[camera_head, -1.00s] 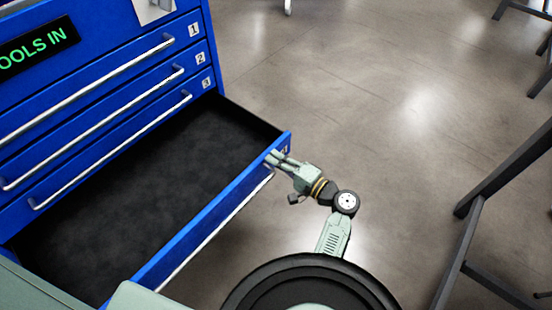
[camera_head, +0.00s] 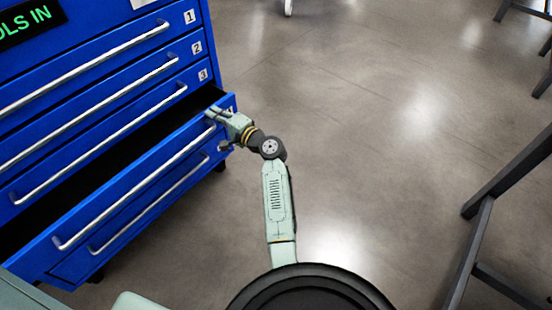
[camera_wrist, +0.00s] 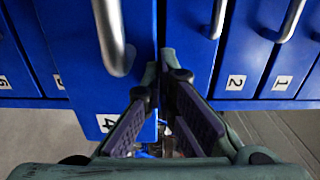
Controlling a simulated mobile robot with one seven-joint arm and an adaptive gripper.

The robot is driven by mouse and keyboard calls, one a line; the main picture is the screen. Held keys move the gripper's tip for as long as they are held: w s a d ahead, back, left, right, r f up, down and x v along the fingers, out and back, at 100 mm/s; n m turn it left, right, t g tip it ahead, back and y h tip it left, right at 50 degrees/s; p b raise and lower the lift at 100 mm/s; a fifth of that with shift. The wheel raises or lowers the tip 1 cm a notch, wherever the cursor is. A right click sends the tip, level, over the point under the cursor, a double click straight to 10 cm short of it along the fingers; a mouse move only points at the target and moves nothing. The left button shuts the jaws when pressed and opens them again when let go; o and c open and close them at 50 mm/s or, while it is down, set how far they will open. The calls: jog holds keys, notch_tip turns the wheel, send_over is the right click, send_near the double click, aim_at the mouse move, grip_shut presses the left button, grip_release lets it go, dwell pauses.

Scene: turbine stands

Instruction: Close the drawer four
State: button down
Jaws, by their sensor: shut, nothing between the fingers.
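Drawer four (camera_head: 110,205) has a blue front and a silver handle. In the head view it stands partly open, its front out from the cabinet, with a narrow dark strip of its inside showing behind. My gripper (camera_head: 212,113) is at the right end of its front, near the top edge. In the wrist view, the label "4" shows on the drawer front (camera_wrist: 85,75), with the handle left of my fingers. My gripper (camera_wrist: 167,60) is shut and empty, its fingertips at the edge of that front. Whether they touch it I cannot tell.
The blue cabinet (camera_head: 95,45) has drawers labelled 1, 2 and 3 above, all shut. Another shut drawer front with a handle (camera_head: 150,205) lies below drawer four. Open grey floor (camera_head: 370,130) lies to the right, with a dark metal frame (camera_head: 480,200) at the far right.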

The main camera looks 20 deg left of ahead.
jog(key=b+x, duration=0.2)
jog(key=x, duration=0.4)
jog(key=shift+w+a, duration=0.1)
jog(key=shift+a, duration=0.15)
jog(key=shift+d, duration=0.1)
